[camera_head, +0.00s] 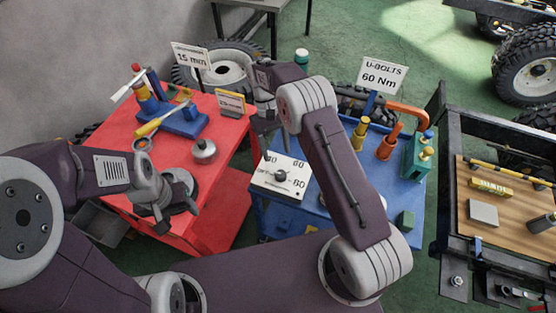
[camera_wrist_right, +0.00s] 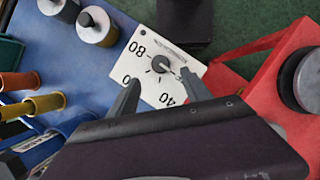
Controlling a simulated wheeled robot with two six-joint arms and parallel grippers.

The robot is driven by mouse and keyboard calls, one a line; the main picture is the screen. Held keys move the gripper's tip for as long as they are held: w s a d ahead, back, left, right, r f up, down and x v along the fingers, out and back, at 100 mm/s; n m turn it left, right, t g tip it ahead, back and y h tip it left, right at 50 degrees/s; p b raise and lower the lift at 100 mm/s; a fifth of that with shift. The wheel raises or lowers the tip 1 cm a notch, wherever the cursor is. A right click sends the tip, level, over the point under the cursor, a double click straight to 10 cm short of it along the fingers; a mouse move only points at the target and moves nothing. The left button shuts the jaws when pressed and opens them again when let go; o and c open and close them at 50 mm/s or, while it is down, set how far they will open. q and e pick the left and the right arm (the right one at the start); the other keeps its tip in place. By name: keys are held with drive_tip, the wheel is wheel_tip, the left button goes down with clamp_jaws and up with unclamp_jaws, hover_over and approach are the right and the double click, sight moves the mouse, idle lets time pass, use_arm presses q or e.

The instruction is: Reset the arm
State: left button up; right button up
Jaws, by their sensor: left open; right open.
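My left gripper (camera_head: 160,212) is open and empty, low over the near edge of the red cart (camera_head: 222,165). My right arm reaches up and over the blue cart (camera_head: 270,217). My right gripper (camera_head: 264,135) is open, pointing down near the gap between the two carts. In the right wrist view my right gripper (camera_wrist_right: 162,92) shows its two fingers spread apart with nothing held. A white dial plate (camera_head: 270,183) with a dark knob lies on the blue cart; the dial plate (camera_wrist_right: 148,55) shows beyond the fingers in the wrist view.
The red cart carries a grey lidded pot (camera_head: 204,151), a blue tool stand (camera_head: 185,122) and a "15 mm" sign (camera_head: 191,57). The blue cart carries an orange pipe tool (camera_head: 408,112) and a "60 Nm" sign (camera_head: 382,74). A wood-topped frame (camera_head: 480,235) stands at right.

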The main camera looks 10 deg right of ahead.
drive_tip(key=shift+r, duration=0.2)
idle(0.3)
drive_tip(key=s+d+r+m+t, duration=0.1)
drive_tip(key=s+d+r, duration=0.1)
drive_tip(key=r, duration=0.3)
drive_tip(key=s+d+r+t, duration=0.1)
drive_tip(key=s+d+r, duration=0.1)
drive_tip(key=r, duration=0.4)
drive_tip(key=s+d+f+t, duration=0.1)
drive_tip(key=s+f, duration=0.2)
drive_tip(key=s, duration=0.3)
drive_tip(key=s+d+f+m+t+y, duration=0.1)
drive_tip(key=s+f+t, duration=0.1)
drive_tip(key=s+f, duration=0.2)
drive_tip(key=s, duration=0.3)
drive_tip(key=shift+d+m+t, duration=0.3)
